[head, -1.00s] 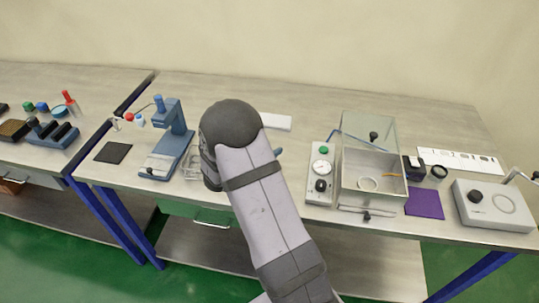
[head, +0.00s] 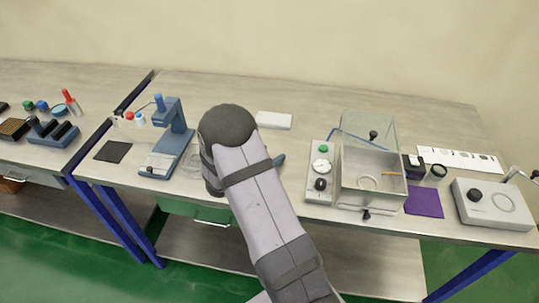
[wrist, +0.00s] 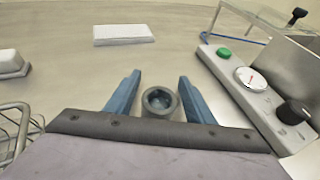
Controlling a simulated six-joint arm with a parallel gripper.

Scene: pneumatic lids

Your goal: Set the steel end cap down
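In the wrist view the steel end cap (wrist: 159,101), a small dark grey round piece with a hollow centre, shows between the two blue fingers of my gripper (wrist: 160,77). The fingers stand apart, and a narrow gap shows on each side of the cap. The cap appears to be on the bench top, though its underside is hidden. In the head view my arm hides the cap, and only a bit of one blue finger shows to the right of my wrist.
A white block (wrist: 123,35) lies beyond the fingers on the bench (wrist: 60,75). A control panel with a green button (wrist: 223,54), gauge and black knob stands close on the right, beside a clear-lidded box (head: 375,178). A wire rack (wrist: 15,135) is on the left.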

